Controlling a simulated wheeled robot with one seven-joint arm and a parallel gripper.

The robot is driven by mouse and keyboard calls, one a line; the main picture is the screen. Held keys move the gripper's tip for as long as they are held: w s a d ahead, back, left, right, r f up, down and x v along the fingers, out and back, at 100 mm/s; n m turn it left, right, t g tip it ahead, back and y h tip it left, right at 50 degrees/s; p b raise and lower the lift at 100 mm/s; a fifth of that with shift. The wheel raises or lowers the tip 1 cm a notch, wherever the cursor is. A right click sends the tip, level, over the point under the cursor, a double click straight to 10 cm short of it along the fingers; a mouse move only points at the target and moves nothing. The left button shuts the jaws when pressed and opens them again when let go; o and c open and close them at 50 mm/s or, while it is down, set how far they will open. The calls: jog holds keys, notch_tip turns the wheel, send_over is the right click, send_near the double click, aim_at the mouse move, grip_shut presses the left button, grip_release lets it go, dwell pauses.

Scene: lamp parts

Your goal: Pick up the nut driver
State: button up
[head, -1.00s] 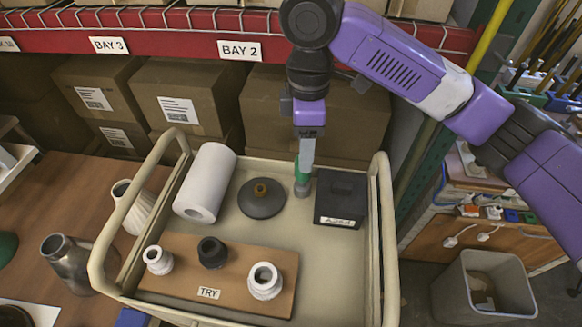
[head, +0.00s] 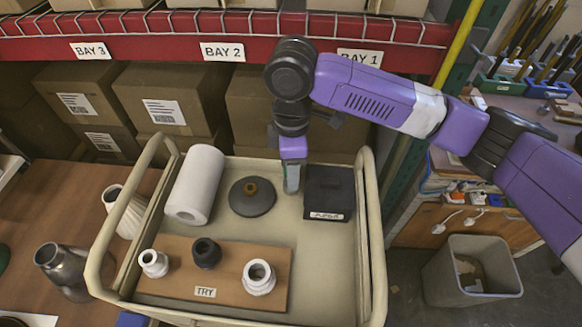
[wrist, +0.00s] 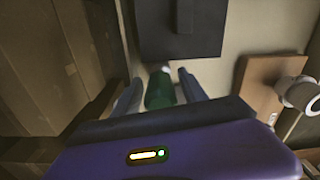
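The nut driver's green handle (wrist: 159,92) shows in the wrist view between my two fingers, with a pale end toward the black box. My gripper (wrist: 160,88) is open, with a finger on each side of the handle and a narrow gap showing at each side. In the head view my gripper (head: 291,180) points down into the cream tray cart (head: 330,265), left of the black box (head: 329,190), and hides most of the nut driver.
A dark round base (head: 252,205) and a white roll (head: 195,185) lie left of my gripper. A wooden TRY board (head: 225,285) with several sockets is in front. Boxes stand behind under the red shelf beam (head: 150,45). The cart's front right floor is clear.

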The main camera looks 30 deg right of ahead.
grip_shut()
jog(key=shift+r, duration=0.1)
